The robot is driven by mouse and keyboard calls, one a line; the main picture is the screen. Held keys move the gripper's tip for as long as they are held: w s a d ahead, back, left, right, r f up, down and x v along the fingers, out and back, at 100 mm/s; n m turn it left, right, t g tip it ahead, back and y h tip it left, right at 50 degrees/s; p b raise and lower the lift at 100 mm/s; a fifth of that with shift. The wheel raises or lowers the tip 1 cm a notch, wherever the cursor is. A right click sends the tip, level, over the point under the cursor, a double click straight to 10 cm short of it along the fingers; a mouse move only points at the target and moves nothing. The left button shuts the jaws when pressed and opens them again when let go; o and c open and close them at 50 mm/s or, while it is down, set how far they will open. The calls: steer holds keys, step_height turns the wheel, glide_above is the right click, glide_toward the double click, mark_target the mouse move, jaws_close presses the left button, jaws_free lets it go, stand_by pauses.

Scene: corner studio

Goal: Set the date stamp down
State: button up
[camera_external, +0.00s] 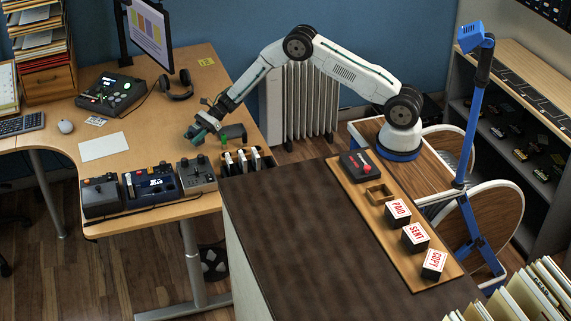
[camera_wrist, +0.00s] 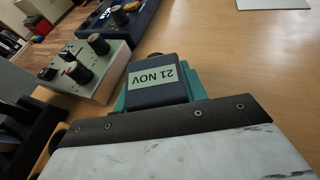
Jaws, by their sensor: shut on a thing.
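The date stamp (camera_wrist: 157,80) is a dark block with a pale label reading "21 NOV", upside down in the wrist view. My gripper (camera_wrist: 160,92) is shut on it, with teal finger parts showing on both sides. In the external view my gripper (camera_external: 203,124) is low over the right part of the wooden desk (camera_external: 160,106). The stamp is too small and too covered by my gripper to make out there. I cannot tell whether its underside touches the desk.
A grey control box with knobs (camera_external: 196,174) stands close by, also in the wrist view (camera_wrist: 88,64). White paper (camera_external: 103,146) lies left, with bare desk between.

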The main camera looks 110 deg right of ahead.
steer(key=shift+f, duration=1.05)
steer(key=shift+f, duration=0.2)
steer(key=o, duration=1.1)
steer(key=shift+c, duration=0.2)
steer(key=shift+r, duration=0.15)
